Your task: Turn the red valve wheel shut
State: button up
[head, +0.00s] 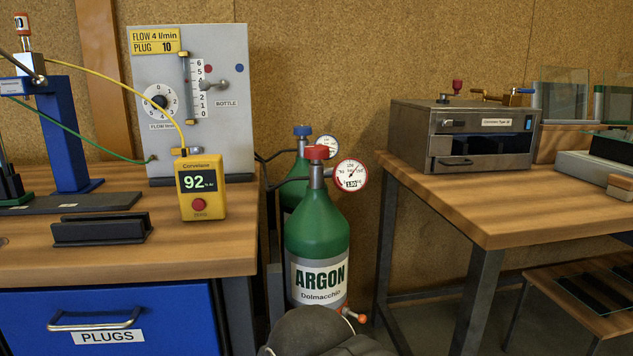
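The red valve wheel (316,152) sits on top of the front green bottle (318,228), which is labelled ARGON. A round pressure gauge (351,175) stands out to the right of its neck, with its needle above a small readout. A second green bottle stands partly hidden behind, with a blue valve wheel (303,131) and its own gauge (327,147). My gripper is not clearly in view. A dark rounded part, probably of my arm, covers the foot of the front bottle at the bottom edge. Nothing is touching the red wheel.
The left bench carries a grey flow panel (225,120) with a BOTTLE lever, and a yellow meter (200,205) reading 92. A blue PLUGS drawer (60,325) is below. The right table (480,205) holds a metal box (460,138). Between them, the space above the bottles looks clear.

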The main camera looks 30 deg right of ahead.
aim_at(311, 152)
jog(key=u, duration=1.65)
jog(key=k, duration=0.75)
jog(key=z, duration=1.3)
